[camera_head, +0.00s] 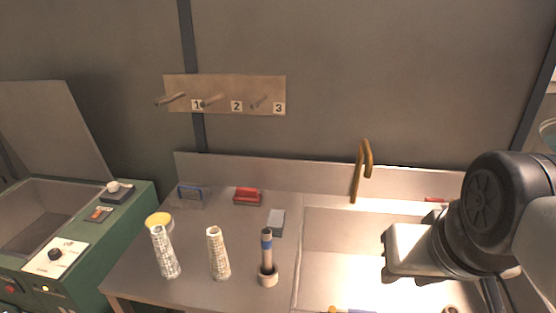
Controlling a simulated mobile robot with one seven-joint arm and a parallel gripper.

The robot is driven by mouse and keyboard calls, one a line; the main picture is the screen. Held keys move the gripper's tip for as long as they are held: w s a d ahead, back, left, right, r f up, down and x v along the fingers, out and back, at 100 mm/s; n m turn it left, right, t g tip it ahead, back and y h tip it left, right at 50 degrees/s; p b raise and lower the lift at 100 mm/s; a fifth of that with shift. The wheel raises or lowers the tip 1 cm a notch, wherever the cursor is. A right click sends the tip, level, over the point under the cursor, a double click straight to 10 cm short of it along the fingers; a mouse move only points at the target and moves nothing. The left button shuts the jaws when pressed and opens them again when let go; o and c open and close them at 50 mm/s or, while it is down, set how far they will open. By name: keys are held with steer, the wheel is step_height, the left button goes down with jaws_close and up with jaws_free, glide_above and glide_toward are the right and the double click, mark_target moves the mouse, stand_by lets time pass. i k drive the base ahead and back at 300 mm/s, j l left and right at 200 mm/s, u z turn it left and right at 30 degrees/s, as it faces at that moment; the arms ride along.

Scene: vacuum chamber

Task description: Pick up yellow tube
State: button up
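No piece is clearly a separate yellow tube. A bent yellow-brown pipe (362,170), shaped like a tap, stands at the back of the sink. A small orange-yellow end (332,309) shows at the bottom edge beside a blue piece (360,311); both are cut off by the frame, so I cannot tell what they belong to. My arm reaches in from the right over the sink, and its pale end part is above the basin. The fingers of my gripper do not show, so what they hold is hidden.
Two pale patterned cylinders (219,253) (164,252) and a dark tube with a blue band (266,245) in a round holder (268,276) stand on the grey counter (200,290). A peg board (225,94) hangs above. A green machine (80,255) stands left.

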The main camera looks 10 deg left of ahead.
mark_target(221, 271)
steer(key=i+j, duration=0.1)
steer(key=j, duration=1.25)
steer(key=i+j, duration=0.15)
steer(key=j, duration=0.55)
